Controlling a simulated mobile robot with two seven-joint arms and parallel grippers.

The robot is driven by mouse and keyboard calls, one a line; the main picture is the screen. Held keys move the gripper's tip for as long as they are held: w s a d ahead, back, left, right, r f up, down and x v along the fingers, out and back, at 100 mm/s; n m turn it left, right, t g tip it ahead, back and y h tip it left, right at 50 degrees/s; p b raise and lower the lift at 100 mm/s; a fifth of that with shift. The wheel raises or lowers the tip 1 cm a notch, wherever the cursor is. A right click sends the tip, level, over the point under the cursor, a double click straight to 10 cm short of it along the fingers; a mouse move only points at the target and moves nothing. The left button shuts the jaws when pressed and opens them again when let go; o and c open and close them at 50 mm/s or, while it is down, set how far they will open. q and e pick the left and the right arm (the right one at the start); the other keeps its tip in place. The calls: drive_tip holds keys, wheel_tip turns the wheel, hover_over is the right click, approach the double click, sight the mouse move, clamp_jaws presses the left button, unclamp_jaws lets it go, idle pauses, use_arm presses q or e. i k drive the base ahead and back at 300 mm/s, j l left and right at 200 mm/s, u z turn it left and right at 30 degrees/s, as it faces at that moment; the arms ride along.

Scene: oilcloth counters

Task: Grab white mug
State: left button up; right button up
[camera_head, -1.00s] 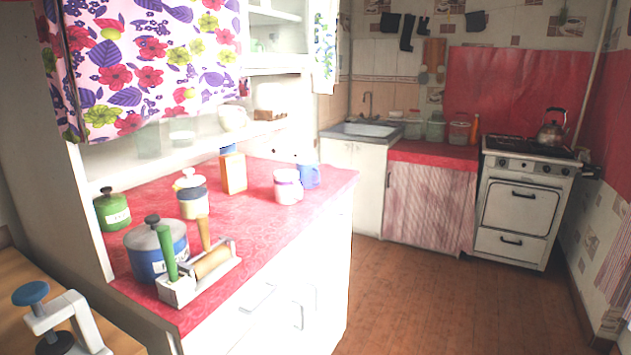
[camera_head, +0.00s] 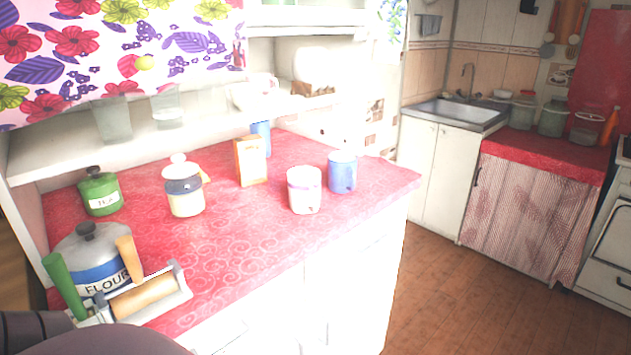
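A white mug (camera_head: 304,192) with a pale purple band near its top stands upright on the red patterned counter top (camera_head: 250,240), near its front edge. A blue mug (camera_head: 342,173) stands just right of and behind it. A dark rounded part, apparently of my arm, shows at the bottom left corner.
Counter in front of the mug is clear. A shelf (camera_head: 190,135) overhangs the back.

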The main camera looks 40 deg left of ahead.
sight(304, 183)
drive_tip(key=i+l+u, duration=0.1)
drive_tip(key=i+u, duration=0.3)
drive_tip(key=i+l+u, duration=0.25)
drive_tip(key=u, duration=0.2)
drive_tip(key=i+l+u, duration=0.8)
drive_tip(key=l+u, duration=0.45)
drive_tip(key=i+l, duration=0.05)
drive_tip(key=l, duration=0.05)
